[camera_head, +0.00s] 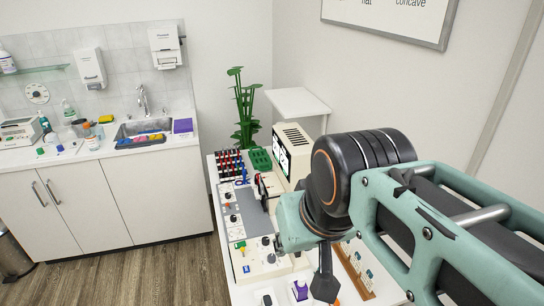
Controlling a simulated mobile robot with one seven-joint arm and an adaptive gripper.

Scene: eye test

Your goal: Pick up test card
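I cannot single out the test card for certain. A brown wooden rack (361,281) with pale pieces in it stands on the white table (239,296), partly hidden by my arm. A beige device (295,140) with a bright panel (281,156) bearing dark figures stands at the table's far end. My gripper (325,287) points down over the near part of the table, just left of the rack. Only a dark finger shows, so its opening and any hold are hidden.
A control panel with knobs (240,230) covers the table's left side. A rack of red and blue-black items (230,165) and a green box (260,159) stand behind it. Small bottles (299,290) stand by my gripper. A sink counter (100,152) is at left; wooden floor (150,270) lies clear.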

